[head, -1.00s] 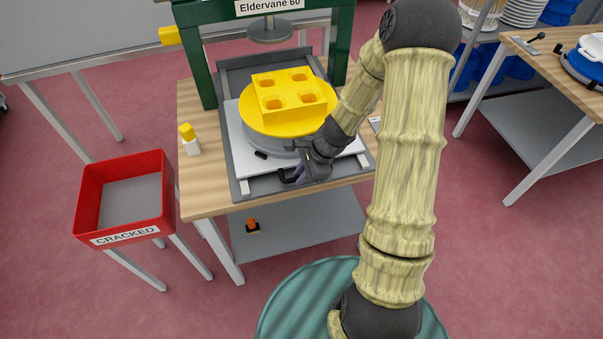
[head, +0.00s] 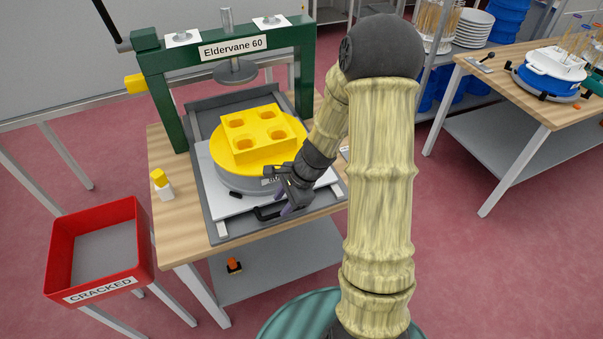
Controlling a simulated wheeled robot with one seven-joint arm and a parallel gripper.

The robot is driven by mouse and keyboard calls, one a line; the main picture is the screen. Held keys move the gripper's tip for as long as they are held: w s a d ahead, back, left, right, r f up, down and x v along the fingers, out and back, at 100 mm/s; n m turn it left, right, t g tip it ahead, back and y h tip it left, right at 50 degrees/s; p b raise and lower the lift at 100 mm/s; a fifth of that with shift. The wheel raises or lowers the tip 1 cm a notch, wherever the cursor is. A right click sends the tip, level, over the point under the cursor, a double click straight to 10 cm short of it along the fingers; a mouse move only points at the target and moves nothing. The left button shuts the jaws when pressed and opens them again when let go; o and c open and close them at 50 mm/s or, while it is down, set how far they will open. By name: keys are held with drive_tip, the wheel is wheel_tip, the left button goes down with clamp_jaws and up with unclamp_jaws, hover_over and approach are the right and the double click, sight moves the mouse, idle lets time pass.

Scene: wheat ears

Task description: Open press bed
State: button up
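The press (head: 160,92) is a green frame labelled "Eldervane 60" with a grey round plate hanging from its screw. Below it lies the grey press bed (head: 214,218), with a white board (head: 214,195) on it. A round grey base carries a yellow disc (head: 226,165) and a yellow block (head: 262,138) with several hollows. A black handle (head: 266,213) is at the bed's front edge. My gripper (head: 279,189) is just above and right of the handle, close to the bed's front right. Its fingers look spread and empty. Whether one touches the handle is unclear.
A red bin (head: 65,262) labelled "CRACKED" stands at the left. A small yellow-capped bottle (head: 162,186) is on the wooden table (head: 168,224) left of the bed. Another table (head: 508,103) stands at the right. Floor in front of the press table is open.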

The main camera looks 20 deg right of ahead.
drive_tip(key=p+v, duration=0.1)
drive_tip(key=v, duration=1.2)
drive_tip(key=shift+s+a, duration=0.1)
drive_tip(key=s+a+r+n+h+p, duration=0.3)
drive_tip(key=s+a+n, duration=0.3)
drive_tip(key=n, duration=1.1)
drive_tip(key=s+r+h, duration=0.1)
drive_tip(key=s, duration=0.2)
drive_tip(key=shift+n+t+h, duration=0.3)
drive_tip(key=shift+s, duration=0.1)
idle(0.8)
